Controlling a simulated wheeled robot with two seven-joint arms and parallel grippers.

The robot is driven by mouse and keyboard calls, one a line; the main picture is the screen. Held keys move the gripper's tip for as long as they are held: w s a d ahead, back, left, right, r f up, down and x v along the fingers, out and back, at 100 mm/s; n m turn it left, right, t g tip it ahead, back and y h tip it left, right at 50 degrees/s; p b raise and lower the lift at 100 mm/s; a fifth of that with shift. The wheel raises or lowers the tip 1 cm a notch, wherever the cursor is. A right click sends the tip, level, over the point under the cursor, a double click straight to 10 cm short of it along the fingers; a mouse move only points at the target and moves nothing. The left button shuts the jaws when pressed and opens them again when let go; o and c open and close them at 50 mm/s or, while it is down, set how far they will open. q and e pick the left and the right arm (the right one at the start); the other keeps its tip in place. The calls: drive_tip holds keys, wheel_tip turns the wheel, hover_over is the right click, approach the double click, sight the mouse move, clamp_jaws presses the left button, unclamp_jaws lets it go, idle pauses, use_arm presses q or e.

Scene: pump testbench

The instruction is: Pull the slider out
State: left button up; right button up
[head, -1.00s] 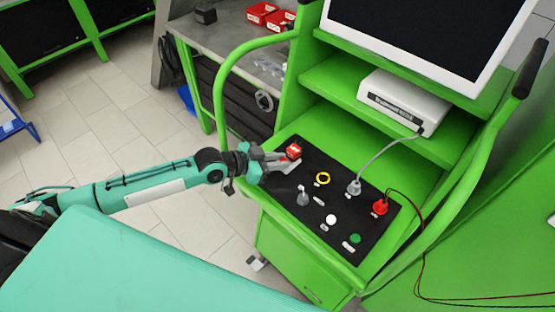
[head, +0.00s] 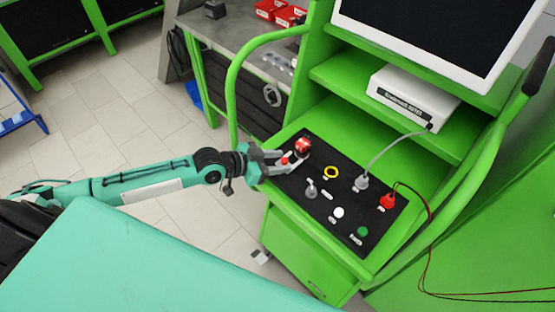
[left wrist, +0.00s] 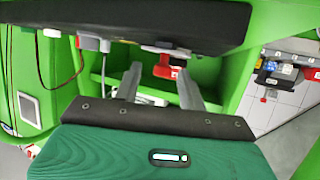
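The black control panel (head: 318,213) on the green testbench carries several knobs and plugs. A red block-shaped switch (head: 303,145) is at its upper left corner. My left gripper (head: 287,160) is at the panel's left edge, just below and left of this switch, with its fingers apart. A small red part shows between the fingers; I cannot tell whether it is the slider. In the left wrist view, the fingers of my left gripper (left wrist: 160,85) are spread, and a red part (left wrist: 165,68) lies beyond and between them. No contact is clear. My right gripper is out of view.
A yellow ring (head: 331,172), a grey plug (head: 361,182) with cable and a red plug (head: 388,201) sit on the panel. A curved green handrail (head: 233,80) rises left of the panel. A white meter box (head: 412,98) stands on the shelf above.

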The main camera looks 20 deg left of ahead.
use_arm(q)
drive_tip(key=shift+a, duration=0.1)
drive_tip(key=shift+s+a, duration=0.15)
drive_tip(key=shift+a, duration=0.05)
drive_tip(key=b+v, duration=0.2)
drive_tip(key=v, duration=1.1)
drive_tip(key=shift+s, duration=0.1)
idle(0.5)
